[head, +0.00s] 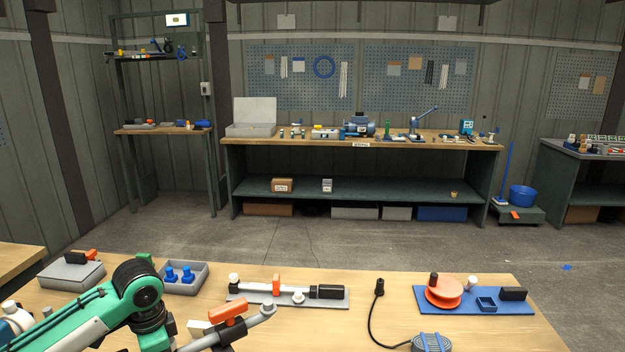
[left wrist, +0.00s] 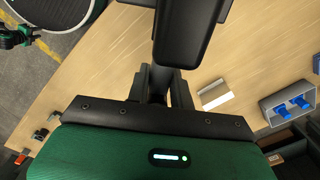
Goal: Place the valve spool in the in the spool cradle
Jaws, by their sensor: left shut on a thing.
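My left gripper (left wrist: 166,90) is shut in the left wrist view on a dark piece with a thin neck and a thick black end (left wrist: 184,30), apparently the valve spool. Its jaws are hidden in the head view. A small pale block (left wrist: 216,95) lies on the bench beside the gripper, apart from it, and also shows in the head view (head: 199,327); I cannot tell if it is the spool cradle. A grey bar with a rounded end (head: 262,312) and an orange part (head: 228,312) lies right of my left arm. My right gripper is not identifiable.
A grey tray with blue pieces (head: 203,277) and a grey case (head: 70,275) stand at left. A pipe assembly board (head: 335,301) lies mid-bench. A blue board (head: 430,306) with an orange reel and a black cable (head: 371,320) are at right. Bare wood lies between.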

